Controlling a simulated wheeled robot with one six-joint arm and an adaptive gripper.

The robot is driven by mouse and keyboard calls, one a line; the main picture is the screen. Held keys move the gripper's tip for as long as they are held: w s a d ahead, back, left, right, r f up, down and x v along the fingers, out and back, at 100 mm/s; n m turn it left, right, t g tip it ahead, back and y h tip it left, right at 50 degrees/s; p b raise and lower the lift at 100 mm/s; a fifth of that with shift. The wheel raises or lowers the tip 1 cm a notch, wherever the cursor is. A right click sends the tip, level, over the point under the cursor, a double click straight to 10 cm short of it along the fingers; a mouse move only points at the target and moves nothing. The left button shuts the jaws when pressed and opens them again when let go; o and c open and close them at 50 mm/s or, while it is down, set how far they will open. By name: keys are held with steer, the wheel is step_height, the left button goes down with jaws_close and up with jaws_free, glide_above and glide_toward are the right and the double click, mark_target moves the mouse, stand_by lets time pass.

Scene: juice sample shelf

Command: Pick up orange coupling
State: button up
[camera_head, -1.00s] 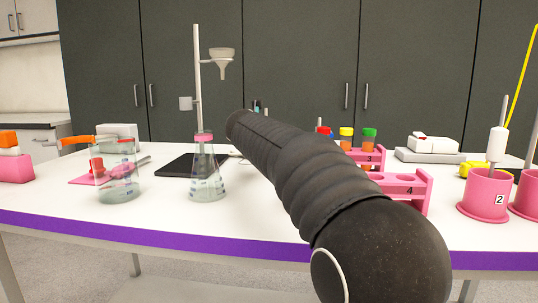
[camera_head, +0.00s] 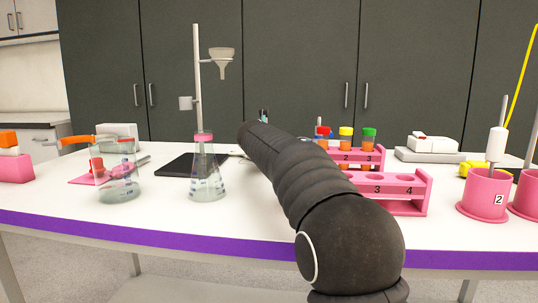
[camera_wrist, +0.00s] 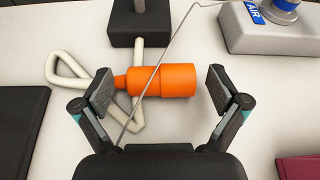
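The orange coupling (camera_wrist: 163,80) lies on its side on the white table in the wrist view, its narrow end to the left and its wide end to the right. My gripper (camera_wrist: 159,88) is open in the wrist view, with one finger near each end of the coupling. I cannot tell whether the left finger touches the narrow end; a gap shows at the wide end. In the head view my arm covers that part of the table, and the coupling is hidden.
A thin grey rod or wire (camera_wrist: 160,62) crosses in front of the coupling. A pale bent tube (camera_wrist: 68,62) lies to its left. A black base (camera_wrist: 140,24) and a grey block (camera_wrist: 275,35) stand behind. A pink rack (camera_head: 421,192) stands right of my arm.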

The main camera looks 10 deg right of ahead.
steer(key=c, duration=1)
